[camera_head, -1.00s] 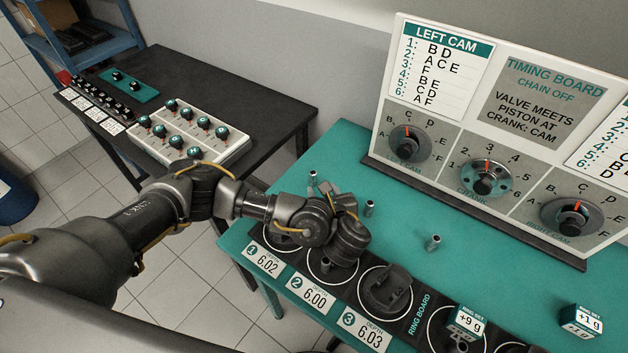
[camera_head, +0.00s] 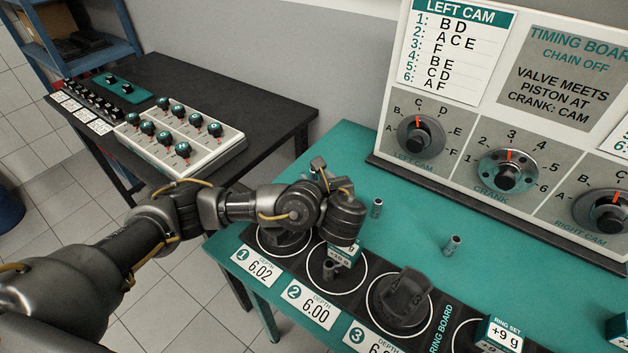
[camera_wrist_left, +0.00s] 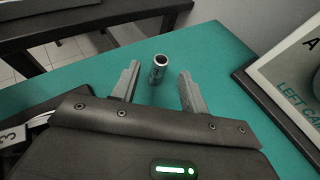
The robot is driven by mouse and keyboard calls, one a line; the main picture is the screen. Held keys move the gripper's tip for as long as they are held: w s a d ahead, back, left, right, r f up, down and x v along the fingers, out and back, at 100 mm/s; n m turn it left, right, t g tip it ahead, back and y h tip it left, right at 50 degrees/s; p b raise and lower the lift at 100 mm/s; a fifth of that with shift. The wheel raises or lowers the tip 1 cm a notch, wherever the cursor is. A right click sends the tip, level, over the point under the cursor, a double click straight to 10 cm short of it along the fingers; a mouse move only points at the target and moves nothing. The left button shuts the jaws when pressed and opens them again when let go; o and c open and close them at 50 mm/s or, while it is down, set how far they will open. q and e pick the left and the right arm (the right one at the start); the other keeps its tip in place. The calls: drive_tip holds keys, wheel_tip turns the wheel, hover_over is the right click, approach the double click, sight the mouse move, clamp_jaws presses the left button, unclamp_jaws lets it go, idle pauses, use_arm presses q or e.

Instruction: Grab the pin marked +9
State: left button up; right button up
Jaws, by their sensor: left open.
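A small grey metal pin (camera_wrist_left: 159,71) stands upright on the green bench in the left wrist view, between the open fingertips of my left gripper (camera_wrist_left: 158,76) and apart from both. Its marking is too small to read. In the head view my left gripper (camera_head: 323,181) is low over the bench behind the ring board, and its wrist hides much of the fingers. My right gripper is not in view.
A black ring board (camera_head: 262,262) with pistons runs along the bench's front edge. A box marked +9 g (camera_head: 500,335) stands on it, and another box (camera_head: 344,257) sits below my wrist. The timing board (camera_head: 462,130) stands behind. The green bench between is mostly clear.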

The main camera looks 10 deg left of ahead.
sight(314, 174)
use_arm(q)
drive_tip(key=shift+w+a+f+b, duration=0.2)
drive_tip(key=shift+w+f+b, duration=0.35)
drive_tip(key=shift+b, duration=0.55)
drive_tip(key=x, duration=0.3)
drive_tip(key=shift+a+r, duration=0.1)
drive_tip(key=shift+w+a, duration=0.1)
drive_tip(key=shift+w, duration=0.15)
clamp_jaws()
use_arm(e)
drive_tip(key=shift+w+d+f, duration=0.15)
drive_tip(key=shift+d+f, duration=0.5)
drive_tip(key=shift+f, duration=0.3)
